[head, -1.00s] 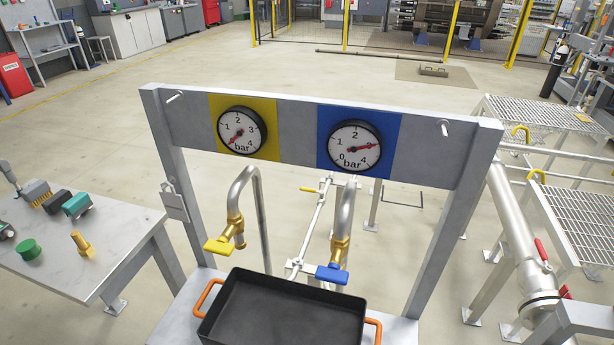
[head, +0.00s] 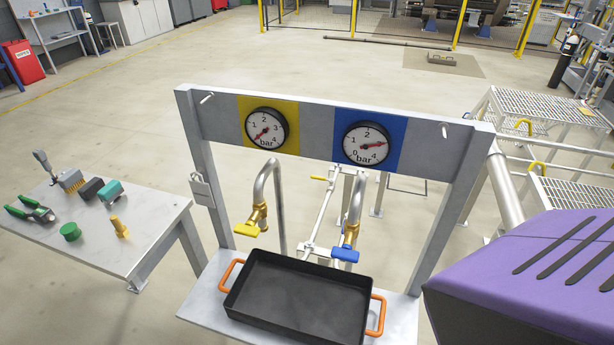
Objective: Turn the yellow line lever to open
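The yellow lever (head: 247,230) sits on a brass tap at the end of a bent steel pipe (head: 278,200), left of centre in the head view. The lever points to the left, across the pipe. Above it, the gauge on the yellow panel (head: 266,128) has its red needle at the low end of the scale. A blue lever (head: 345,254) sits on a like tap to the right, under the gauge on the blue panel (head: 368,143), whose needle points right, between 2 and 4. Neither of my grippers is in view.
A black tray (head: 300,297) with orange handles stands on the bench below the taps. A grey frame (head: 450,225) surrounds the taps. A side table (head: 100,235) at left holds tools and fittings. A purple-topped body (head: 530,270) fills the lower right.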

